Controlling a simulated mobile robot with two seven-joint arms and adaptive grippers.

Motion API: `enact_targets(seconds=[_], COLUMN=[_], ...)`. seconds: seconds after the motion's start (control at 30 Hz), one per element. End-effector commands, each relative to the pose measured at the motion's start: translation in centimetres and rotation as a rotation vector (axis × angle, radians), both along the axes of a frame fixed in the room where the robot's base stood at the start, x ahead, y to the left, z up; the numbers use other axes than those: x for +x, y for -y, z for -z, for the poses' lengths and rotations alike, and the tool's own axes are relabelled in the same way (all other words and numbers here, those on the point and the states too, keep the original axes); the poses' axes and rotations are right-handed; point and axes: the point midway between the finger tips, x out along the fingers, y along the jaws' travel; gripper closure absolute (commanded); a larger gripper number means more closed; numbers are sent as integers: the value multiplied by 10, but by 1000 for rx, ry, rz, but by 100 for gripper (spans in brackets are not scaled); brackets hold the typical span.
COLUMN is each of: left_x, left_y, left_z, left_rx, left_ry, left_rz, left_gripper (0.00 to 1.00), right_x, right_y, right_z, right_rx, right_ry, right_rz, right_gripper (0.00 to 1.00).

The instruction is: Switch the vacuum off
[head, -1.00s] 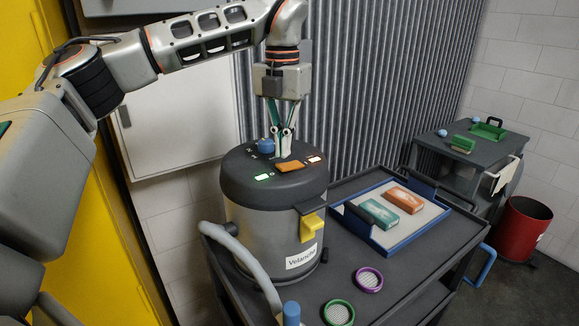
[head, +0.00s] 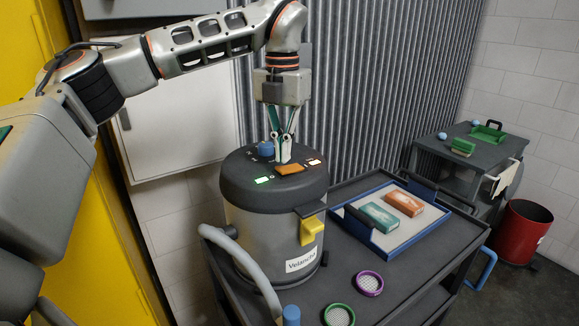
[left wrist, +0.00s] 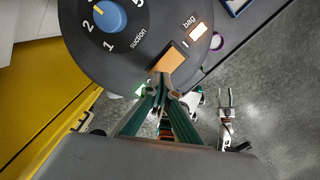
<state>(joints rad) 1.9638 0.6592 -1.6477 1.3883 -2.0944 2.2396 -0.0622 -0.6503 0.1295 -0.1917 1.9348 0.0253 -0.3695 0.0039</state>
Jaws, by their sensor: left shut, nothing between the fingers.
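The vacuum (head: 262,225) is a grey drum with a dark lid, standing on a dark cart. On its lid are an orange rocker switch (head: 289,169), a lit green lamp (head: 263,180), a lit bag lamp (head: 314,162) and a blue suction knob (head: 266,149). My left gripper (head: 284,160) points down, shut and empty, with its tips right beside the orange switch. In the left wrist view the tips (left wrist: 164,86) are close below the orange switch (left wrist: 172,60); I cannot tell whether they touch. My right gripper (left wrist: 228,98) shows there, open, far below.
A blue-edged tray (head: 385,252) with a teal box (head: 383,217) and an orange box (head: 405,202) is right of the vacuum. A purple ring (head: 369,283), a green ring (head: 339,315) and the grey hose (head: 243,262) are in front. A corrugated wall (head: 385,90) stands behind.

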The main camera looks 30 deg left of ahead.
Motion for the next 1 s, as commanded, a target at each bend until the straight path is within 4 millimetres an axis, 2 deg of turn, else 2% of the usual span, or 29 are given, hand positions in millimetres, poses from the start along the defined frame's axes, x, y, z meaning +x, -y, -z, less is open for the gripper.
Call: enact_targets(seconds=[1.0], left_x=[0], left_y=[0], left_z=[6], left_rx=[0], left_ry=[0], left_rz=[0], left_gripper=[100], right_x=[-1], right_y=[0], right_z=[3], right_rx=[0], right_ry=[-1], right_rz=[0], right_gripper=[60])
